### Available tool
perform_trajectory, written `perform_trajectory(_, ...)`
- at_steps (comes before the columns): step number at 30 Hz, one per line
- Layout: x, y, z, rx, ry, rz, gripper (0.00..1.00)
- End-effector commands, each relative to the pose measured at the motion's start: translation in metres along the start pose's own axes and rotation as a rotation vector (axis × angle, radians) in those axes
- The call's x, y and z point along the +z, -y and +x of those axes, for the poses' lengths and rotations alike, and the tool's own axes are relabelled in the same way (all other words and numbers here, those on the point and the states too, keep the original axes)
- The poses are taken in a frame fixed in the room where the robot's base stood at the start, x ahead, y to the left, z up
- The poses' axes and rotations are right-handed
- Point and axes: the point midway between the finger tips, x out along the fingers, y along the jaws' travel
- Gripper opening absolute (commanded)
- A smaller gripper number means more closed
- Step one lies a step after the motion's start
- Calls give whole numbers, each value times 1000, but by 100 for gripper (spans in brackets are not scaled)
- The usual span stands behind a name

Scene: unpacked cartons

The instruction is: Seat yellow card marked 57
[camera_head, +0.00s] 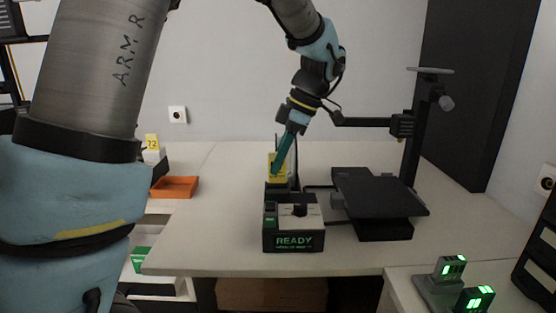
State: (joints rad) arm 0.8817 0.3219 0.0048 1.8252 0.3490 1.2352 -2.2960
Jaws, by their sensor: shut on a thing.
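A yellow card (274,167) stands upright just behind the black box with the READY label. Its marking is too small to read. My gripper (281,163) points down and left, its teal fingers shut on the card. The card's lower edge is at a dark holder (277,188) behind the box; I cannot tell whether it is in a slot or just above it. The READY box (268,240) has a light top with a black knob and green lettering on its front.
Another yellow card marked 72 (151,141) stands at the left by an orange tray (176,187). A black stand with a flat plate (380,191) is right of the box. Green-lit devices (449,270) sit at front right. The table's left front is clear.

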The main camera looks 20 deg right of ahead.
Motion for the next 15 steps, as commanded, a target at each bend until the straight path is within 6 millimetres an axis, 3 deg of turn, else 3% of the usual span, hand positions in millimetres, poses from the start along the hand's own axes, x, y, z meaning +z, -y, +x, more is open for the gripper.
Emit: perform_trajectory(15, 6, 0, 15, 0, 0, 0, 0)
